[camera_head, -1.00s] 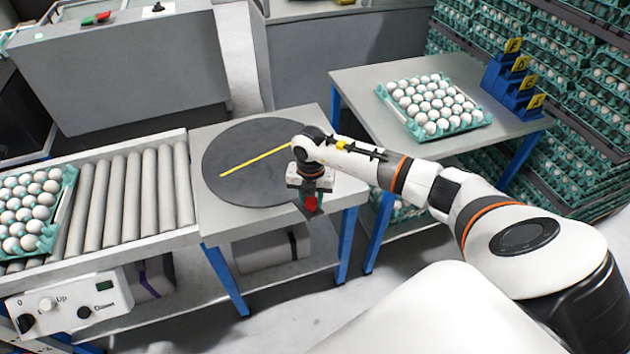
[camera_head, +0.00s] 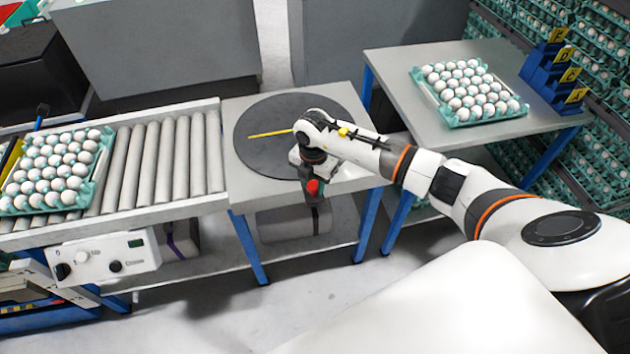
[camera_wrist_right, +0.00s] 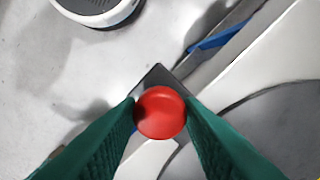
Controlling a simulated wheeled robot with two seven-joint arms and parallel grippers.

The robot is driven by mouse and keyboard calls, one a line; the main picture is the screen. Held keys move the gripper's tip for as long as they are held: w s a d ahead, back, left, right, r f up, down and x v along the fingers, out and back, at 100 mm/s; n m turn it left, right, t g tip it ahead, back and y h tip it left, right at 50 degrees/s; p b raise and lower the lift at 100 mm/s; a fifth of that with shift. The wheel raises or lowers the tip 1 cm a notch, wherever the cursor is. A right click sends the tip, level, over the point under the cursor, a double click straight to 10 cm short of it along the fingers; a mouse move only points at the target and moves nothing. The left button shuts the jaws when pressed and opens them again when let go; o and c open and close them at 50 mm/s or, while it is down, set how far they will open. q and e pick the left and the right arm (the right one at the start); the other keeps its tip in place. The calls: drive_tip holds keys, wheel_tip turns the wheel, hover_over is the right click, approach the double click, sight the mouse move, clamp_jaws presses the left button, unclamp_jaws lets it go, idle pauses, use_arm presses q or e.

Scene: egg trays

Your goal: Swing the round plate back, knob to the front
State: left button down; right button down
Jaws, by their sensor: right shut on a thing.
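The round dark grey plate (camera_head: 262,152) lies on a light table in the middle of the head view. A yellow line (camera_head: 270,134) runs across it, pointing left and slightly down. The red knob (camera_head: 314,187) is at the plate's near right side, by the table's front edge. My right gripper (camera_head: 312,184) is shut on the knob. In the right wrist view the knob (camera_wrist_right: 160,112) sits between the two green fingers, with part of the plate (camera_wrist_right: 280,125) at the right. My arm hides part of the plate. My left gripper is not in view.
A roller conveyor (camera_head: 165,160) with a full egg tray (camera_head: 98,180) adjoins the table at left. Another egg tray (camera_head: 452,122) stands on the right-hand table (camera_head: 415,85), near blue stepped blocks (camera_head: 545,75) with yellow labels. Stacked egg trays fill the right side.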

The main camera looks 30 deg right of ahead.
drive_tip(key=c, duration=1.1)
unclamp_jaws()
drive_tip(key=shift+w+a, duration=0.1)
drive_tip(key=shift+a, duration=0.1)
drive_tip(key=shift+o, duration=0.5)
wheel_tip(320, 180, up, 12)
drive_tip(key=b, duration=0.2)
drive_tip(key=shift+a, duration=0.1)
